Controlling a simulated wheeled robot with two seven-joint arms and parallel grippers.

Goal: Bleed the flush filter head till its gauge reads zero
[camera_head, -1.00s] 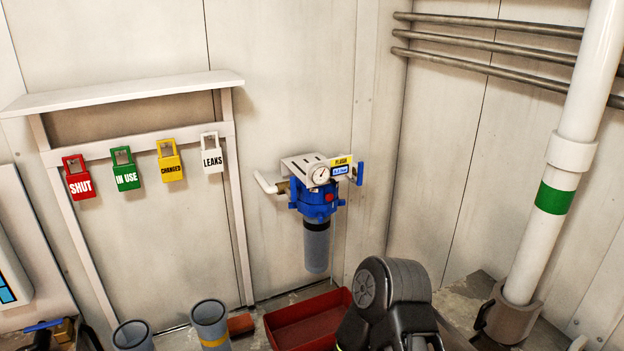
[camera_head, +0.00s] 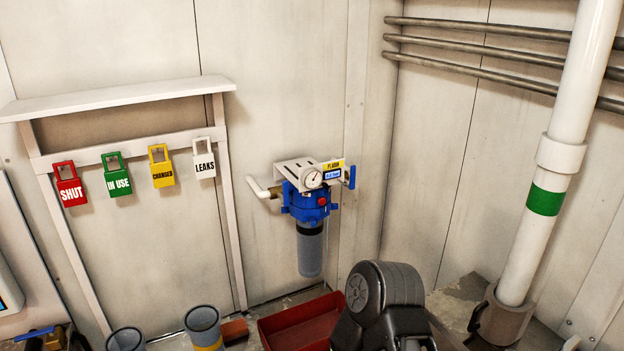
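The blue flush filter head (camera_head: 305,202) is fixed to the wall on a pale bracket, with a grey filter bowl (camera_head: 310,252) hanging below it. Its round white gauge (camera_head: 312,179) faces me; the needle is too small to read. A red button (camera_head: 322,201) sits on the front of the head. A blue handle (camera_head: 349,178) is at its right, beside yellow and blue labels. A black arm link of mine shows at the bottom, right of centre, below the filter. Neither gripper's fingers show.
A red tray (camera_head: 298,322) lies on the floor below the filter. Grey cylinders (camera_head: 203,325) stand to its left. Coloured tags (camera_head: 116,175) hang on a rack at left. A white pipe (camera_head: 545,190) stands at right. The space before the filter is clear.

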